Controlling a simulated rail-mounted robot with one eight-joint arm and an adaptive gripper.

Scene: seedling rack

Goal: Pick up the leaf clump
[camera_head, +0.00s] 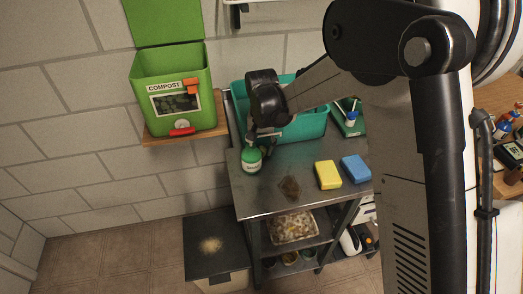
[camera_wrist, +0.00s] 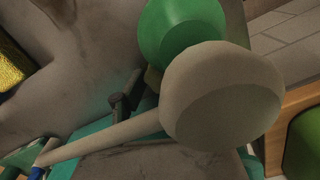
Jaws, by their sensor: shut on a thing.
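I cannot make out a leaf clump for certain. A flat brown patch (camera_head: 289,188) lies on the metal table (camera_head: 270,202); I cannot tell whether it is leaf or a stain. My gripper (camera_head: 264,137) is low over the left part of the table, just above a green bottle (camera_head: 251,160) with a pale label. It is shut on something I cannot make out. In the wrist view a large pale rounded thing (camera_wrist: 222,98) with a long shaft fills the middle. A green round thing (camera_wrist: 182,30) is partly behind it.
A teal tub (camera_head: 305,127) stands behind my gripper, partly hidden by my arm. A yellow sponge (camera_head: 328,175) and a blue sponge (camera_head: 355,168) lie at the right. A green compost bin (camera_head: 144,118) stands on a wooden shelf (camera_head: 160,139) at the left. The table front is mostly clear.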

